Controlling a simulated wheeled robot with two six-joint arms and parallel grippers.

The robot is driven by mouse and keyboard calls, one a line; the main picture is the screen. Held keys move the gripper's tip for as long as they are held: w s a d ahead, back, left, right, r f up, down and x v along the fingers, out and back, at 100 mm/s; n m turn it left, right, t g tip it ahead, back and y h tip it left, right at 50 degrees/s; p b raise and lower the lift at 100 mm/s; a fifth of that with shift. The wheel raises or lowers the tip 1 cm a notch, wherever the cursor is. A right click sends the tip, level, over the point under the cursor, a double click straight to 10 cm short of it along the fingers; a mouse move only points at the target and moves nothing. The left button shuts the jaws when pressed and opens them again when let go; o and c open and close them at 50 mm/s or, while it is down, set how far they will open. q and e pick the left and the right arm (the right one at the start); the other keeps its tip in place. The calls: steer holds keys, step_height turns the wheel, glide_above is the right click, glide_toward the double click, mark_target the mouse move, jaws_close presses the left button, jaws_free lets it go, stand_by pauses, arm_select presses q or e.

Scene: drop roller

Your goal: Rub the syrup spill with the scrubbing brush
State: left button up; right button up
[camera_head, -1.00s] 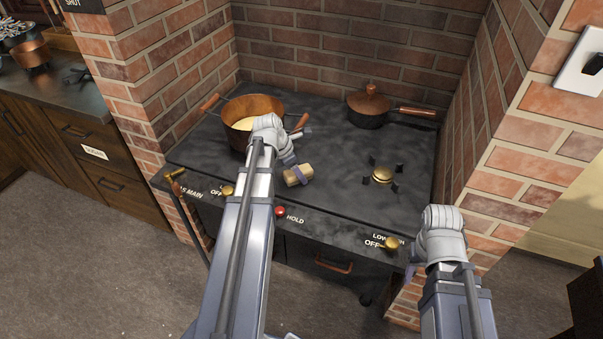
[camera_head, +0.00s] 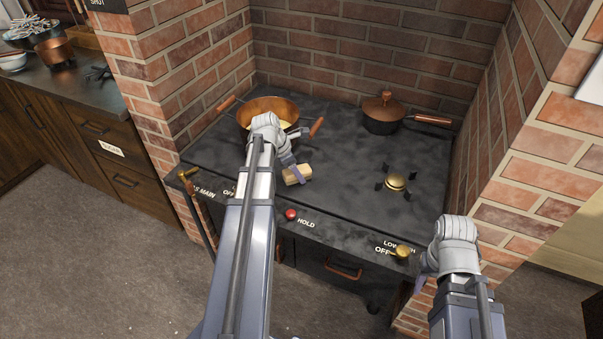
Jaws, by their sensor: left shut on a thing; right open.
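The scrubbing brush (camera_head: 292,177), a tan block, is in my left gripper (camera_head: 299,172), whose purple finger shows across it. It is over the front left part of the dark stove top (camera_head: 345,185); I cannot tell whether it touches the surface. My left wrist hides part of the gripper. I cannot make out the syrup spill on the dark, mottled stove top. My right gripper (camera_head: 421,284) is open, low in front of the stove's right front corner, mostly hidden by its own wrist.
A copper pot (camera_head: 257,106) with yellowish contents stands just behind my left wrist. A lidded pan (camera_head: 383,116) stands at the back right, and a brass burner (camera_head: 396,181) is in front of it. Brick walls (camera_head: 370,55) close the back and sides. Knobs line the front edge.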

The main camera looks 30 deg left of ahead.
arm_select(q)
steer(key=shift+s+a, duration=0.15)
steer(key=shift+a, duration=1.15)
step_height(320, 180, up, 6)
steer(key=p, duration=0.6)
steer(key=shift+d, duration=0.15)
steer(key=shift+r+p, duration=1.5)
steer(key=shift+p, duration=0.05)
